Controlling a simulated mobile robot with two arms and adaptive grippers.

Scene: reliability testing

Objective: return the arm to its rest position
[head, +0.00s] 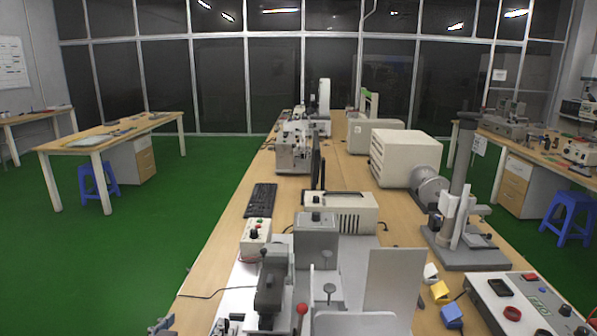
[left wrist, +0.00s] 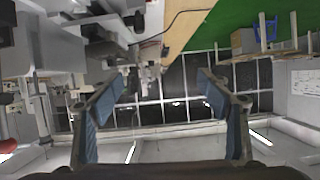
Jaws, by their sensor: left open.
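My left gripper (head: 162,325) shows only as a small dark piece at the bottom left edge of the head view, beside the near left edge of the long workbench (head: 222,262). In the left wrist view the left gripper (left wrist: 160,88) has its two blue-padded fingers wide apart with nothing between them. That view is upside down, with the bench and its equipment at the upper left and the ceiling lights at the bottom. My right gripper is not in view.
Grey test machines (head: 316,240), a red-knobbed lever (head: 301,309), a keyboard (head: 261,200) and a tall column stand (head: 461,190) crowd the bench. A control box (head: 520,305) is at the near right. Green floor (head: 110,250) lies open to the left.

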